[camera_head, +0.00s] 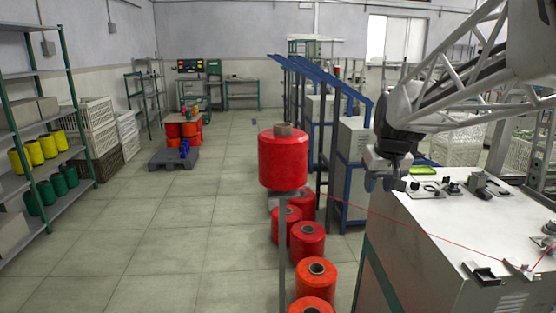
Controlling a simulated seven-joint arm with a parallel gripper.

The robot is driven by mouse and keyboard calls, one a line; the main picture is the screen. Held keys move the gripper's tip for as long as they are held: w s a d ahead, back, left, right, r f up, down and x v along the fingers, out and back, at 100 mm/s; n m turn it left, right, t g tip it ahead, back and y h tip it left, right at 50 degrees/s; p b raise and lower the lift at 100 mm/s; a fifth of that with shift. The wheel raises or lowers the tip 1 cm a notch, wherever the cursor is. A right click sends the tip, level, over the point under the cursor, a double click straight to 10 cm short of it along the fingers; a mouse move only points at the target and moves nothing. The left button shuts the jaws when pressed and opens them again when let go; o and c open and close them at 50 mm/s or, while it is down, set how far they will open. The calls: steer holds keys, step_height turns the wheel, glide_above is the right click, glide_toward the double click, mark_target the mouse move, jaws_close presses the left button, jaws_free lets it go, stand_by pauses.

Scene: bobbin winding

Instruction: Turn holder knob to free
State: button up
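My gripper (386,182) hangs fingers-down at the far left edge of the white machine top (428,220). It is small and dark here, and I cannot tell whether its fingers are open or closed. Several small black and metal fittings stand on the machine top right of my gripper, among them a dark fitting (432,188) close by and a taller metal one (484,183) further right. I cannot tell which of them is the holder knob, or how it is turned. No contact between my gripper and a fitting is clear.
A large red thread cone (283,160) stands on a post (282,240) left of the machine, with more red cones (308,240) below. A green tray (424,170) lies behind the fittings.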

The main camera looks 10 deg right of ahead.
steer(key=w+d, duration=1.9)
steer(key=d, duration=0.2)
steer(key=w+d+f, duration=0.2)
steer(key=w+d, duration=0.1)
steer(key=d, duration=0.5)
steer(key=w+d+f+t, duration=0.1)
steer(key=w+d+f, duration=0.2)
steer(key=d, duration=0.6)
steer(key=w+d+f, duration=0.3)
steer(key=w+d, duration=0.1)
steer(key=d, duration=0.4)
steer(key=shift+d+f, duration=0.25)
steer(key=shift+x, duration=3.9)
steer(key=shift+d, duration=0.1)
jaws_close()
